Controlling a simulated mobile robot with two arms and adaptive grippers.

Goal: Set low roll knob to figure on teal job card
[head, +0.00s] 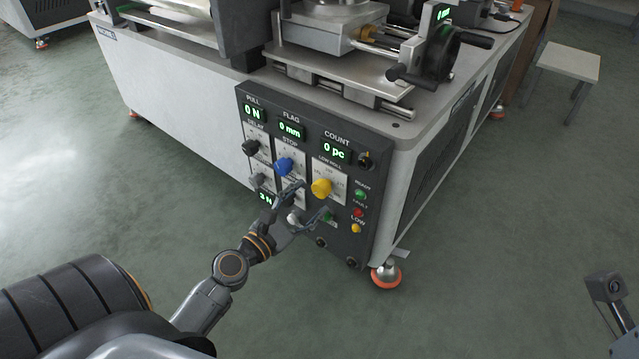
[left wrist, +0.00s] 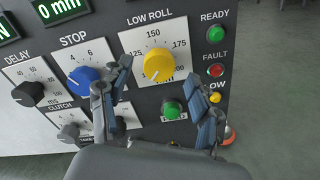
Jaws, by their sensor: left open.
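The low roll knob is yellow (head: 321,188) and sits on a white dial plate on the dark control panel (head: 345,237). In the left wrist view the yellow knob (left wrist: 158,66) shows under the LOW ROLL label, with 125, 150, 175 and a partly hidden 200 printed around it. My left gripper (head: 308,203) is open just below the knob. In the left wrist view its two fingers (left wrist: 160,95) stand apart, below and to either side of the knob, and do not visibly hold it. The teal job card is not seen.
A blue STOP knob (left wrist: 87,78), a black DELAY knob (left wrist: 27,94) and a grey CLUTCH knob (left wrist: 69,132) sit left of the yellow knob. A green button (left wrist: 172,110) is below it. READY (left wrist: 215,34) and FAULT lamps are at right. A stool (head: 568,62) stands on open floor.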

